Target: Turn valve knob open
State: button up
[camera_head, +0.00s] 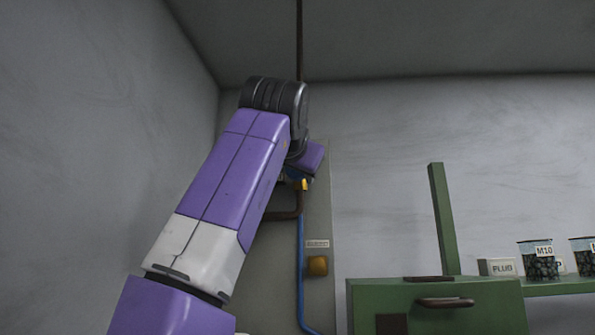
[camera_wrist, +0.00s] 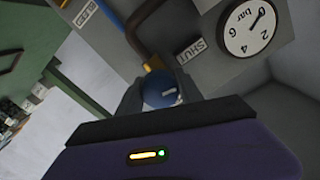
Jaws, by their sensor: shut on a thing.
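The valve knob (camera_wrist: 164,94) is a round blue knob with a pale mark on its face, seen in the wrist view. My gripper (camera_wrist: 160,88) is shut on it, with one dark finger on each side. A "SHUT" label (camera_wrist: 191,50) is on the grey panel just beyond the knob. In the head view my purple arm reaches up to the panel, and my wrist mostly hides the knob.
A round white bar gauge (camera_wrist: 251,27) is beside the knob. A brown pipe (camera_head: 283,215) and a blue hose (camera_head: 301,265) run down the panel (camera_head: 320,210). A brass-coloured knob (camera_head: 317,265) is lower down. A green cabinet (camera_head: 470,305) and jars (camera_head: 537,265) stand right.

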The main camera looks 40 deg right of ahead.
jog(key=m, duration=1.1)
jog(key=shift+s+m, duration=0.1)
jog(key=shift+m, duration=2)
jog(key=shift+f, duration=0.1)
jog(key=o, duration=1.3)
jog(key=shift+b+v, duration=1.4)
jog(key=shift+v, duration=2.5)
